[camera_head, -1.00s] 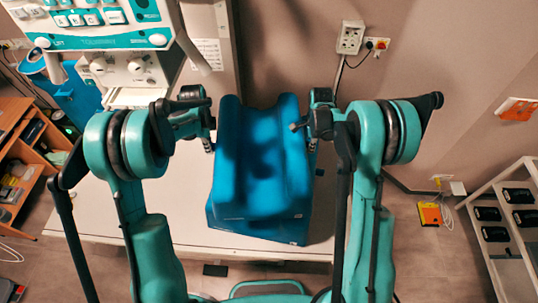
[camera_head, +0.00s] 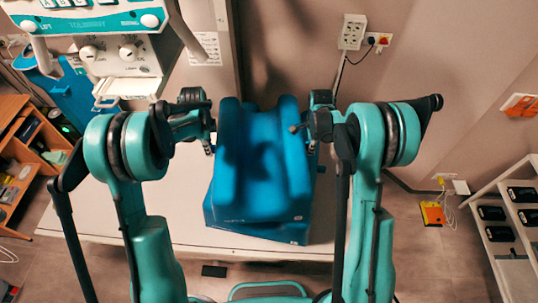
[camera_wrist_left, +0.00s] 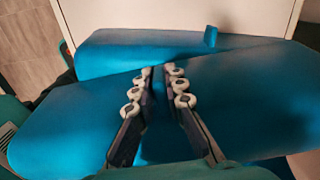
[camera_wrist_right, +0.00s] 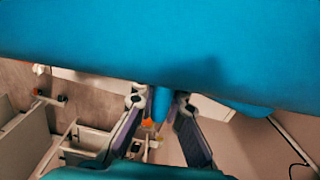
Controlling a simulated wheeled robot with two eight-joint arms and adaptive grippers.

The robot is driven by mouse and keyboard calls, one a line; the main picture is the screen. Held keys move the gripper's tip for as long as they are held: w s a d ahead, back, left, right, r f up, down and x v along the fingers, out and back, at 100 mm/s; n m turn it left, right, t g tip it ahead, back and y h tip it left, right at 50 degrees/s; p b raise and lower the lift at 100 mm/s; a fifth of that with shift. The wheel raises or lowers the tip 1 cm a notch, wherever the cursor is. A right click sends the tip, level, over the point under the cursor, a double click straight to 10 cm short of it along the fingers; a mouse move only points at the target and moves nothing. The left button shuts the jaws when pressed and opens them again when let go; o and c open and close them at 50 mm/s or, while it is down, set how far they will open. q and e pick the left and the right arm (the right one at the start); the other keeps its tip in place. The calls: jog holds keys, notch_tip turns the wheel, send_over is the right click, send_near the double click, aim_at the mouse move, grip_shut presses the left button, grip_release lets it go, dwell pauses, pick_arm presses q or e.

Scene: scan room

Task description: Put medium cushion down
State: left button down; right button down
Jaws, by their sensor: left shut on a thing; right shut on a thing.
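The blue medium cushion (camera_head: 262,165), with a long groove down its middle, is between my two grippers above the white table (camera_head: 110,205). My left gripper (camera_head: 209,148) is shut on its left side, and my right gripper (camera_head: 296,128) is shut on its right side. A blue block (camera_head: 262,232) shows under its near end; I cannot tell if they touch. In the left wrist view, the fingers (camera_wrist_left: 158,74) are close together against blue surfaces. In the right wrist view, the fingers (camera_wrist_right: 160,100) close on a narrow blue part below the cushion (camera_wrist_right: 150,40).
A white and teal machine (camera_head: 120,60) stands at the back left. An orange-brown shelf (camera_head: 25,150) is at the far left. A white rack (camera_head: 490,225) with black items is at the right. The table's left part is bare.

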pick_arm(q)
jog(key=c, duration=1.9)
grip_release()
jog(key=shift+f, duration=0.3)
pick_arm(e)
jog(key=c, duration=2)
grip_release()
jog(key=shift+f, duration=0.25)
pick_arm(q)
jog(key=o, duration=0.3)
jog(key=shift+r, duration=0.1)
pick_arm(e)
jog(key=o, duration=0.4)
jog(key=shift+r, duration=0.1)
pick_arm(q)
notch_tip(320, 180, up, 7)
jog(key=shift+r, duration=0.3)
pick_arm(e)
jog(key=shift+r, duration=0.3)
notch_tip(320, 180, up, 12)
jog(key=shift+f, duration=0.25)
